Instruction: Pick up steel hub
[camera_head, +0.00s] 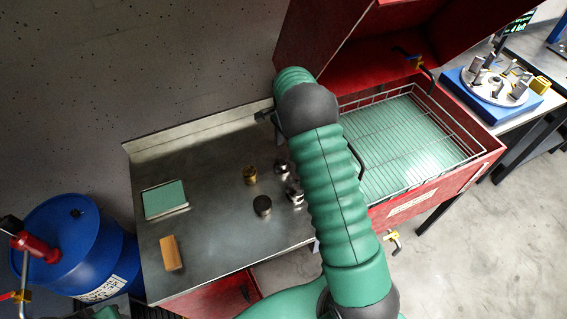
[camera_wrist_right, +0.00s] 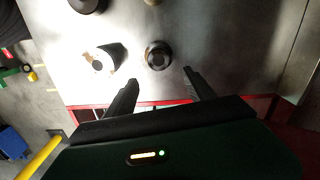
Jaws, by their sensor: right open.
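A small round steel piece with a raised ring and dark centre, which looks like the steel hub (camera_wrist_right: 157,55), stands on the metal bench. In the head view it (camera_head: 281,166) is beside my right arm. My right gripper (camera_wrist_right: 158,93) is open and empty, its fingers short of the hub, which lies roughly ahead of the gap between them. In the head view my arm hides most of the gripper. Another shiny steel part (camera_wrist_right: 105,60) stands left of the hub in the wrist view. My left gripper is not identifiable.
A dark steel cylinder (camera_head: 262,205) and a brass piece (camera_head: 250,175) stand close by on the bench (camera_head: 215,235). A green pad (camera_head: 165,199) and an orange block (camera_head: 171,252) lie at left. A red washer with a wire basket (camera_head: 455,125) is at right.

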